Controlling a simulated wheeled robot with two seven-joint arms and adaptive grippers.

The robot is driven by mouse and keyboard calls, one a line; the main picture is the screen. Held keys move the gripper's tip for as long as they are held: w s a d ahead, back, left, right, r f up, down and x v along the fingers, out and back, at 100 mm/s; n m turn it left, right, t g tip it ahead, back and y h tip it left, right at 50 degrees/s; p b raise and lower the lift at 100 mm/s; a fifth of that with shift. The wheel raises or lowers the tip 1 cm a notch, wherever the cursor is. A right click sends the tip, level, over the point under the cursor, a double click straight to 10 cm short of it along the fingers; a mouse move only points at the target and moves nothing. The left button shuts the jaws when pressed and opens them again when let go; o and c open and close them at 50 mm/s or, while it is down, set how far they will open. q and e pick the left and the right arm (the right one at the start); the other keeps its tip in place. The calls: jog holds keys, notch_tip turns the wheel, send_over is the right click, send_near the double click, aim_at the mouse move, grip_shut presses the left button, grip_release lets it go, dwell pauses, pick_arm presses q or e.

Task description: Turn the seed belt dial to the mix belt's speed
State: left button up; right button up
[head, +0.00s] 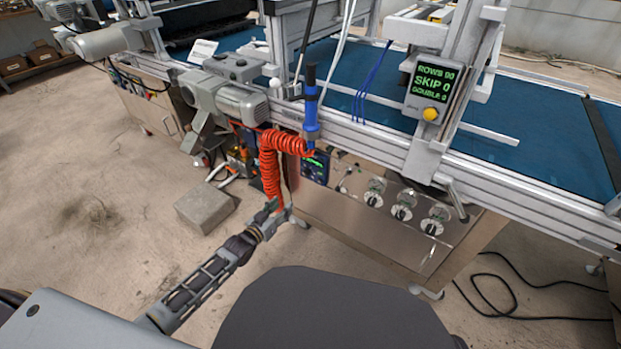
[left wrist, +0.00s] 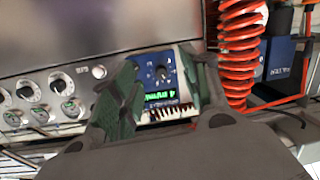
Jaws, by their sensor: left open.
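In the head view, a steel panel (head: 385,228) under the blue conveyor carries several round dials, among them one dial (head: 374,192) and another (head: 434,226). Their labels are too small to read. These dials also show at the left of the left wrist view (left wrist: 32,91). A blue control box (head: 315,168) sits at the panel's left end. In the left wrist view, the blue box (left wrist: 160,68) has a small knob and a green display. My left gripper (head: 277,212) is open; in its wrist view its fingers (left wrist: 167,66) frame the blue box. My right gripper is out of view.
A coiled red hose (head: 270,165) hangs close to my left gripper, with a blue-handled tool (head: 311,110) above it. A green-lettered display (head: 432,84) reads "SKIP 0". A grey block (head: 205,207) and black cables (head: 510,300) lie on the floor.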

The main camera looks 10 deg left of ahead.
aim_at(305, 175)
pick_arm(q)
jog(key=r, duration=0.1)
jog(key=r+n+t, duration=0.1)
jog(key=r, duration=0.1)
jog(key=shift+d+r+n+t+h, duration=0.25)
jog(key=shift+r+n+t+h, duration=0.05)
jog(key=shift+h, duration=0.1)
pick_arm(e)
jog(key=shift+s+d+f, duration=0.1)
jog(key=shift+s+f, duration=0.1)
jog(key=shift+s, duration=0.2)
pick_arm(q)
jog(key=shift+w+d, duration=0.1)
jog(key=shift+w, duration=0.15)
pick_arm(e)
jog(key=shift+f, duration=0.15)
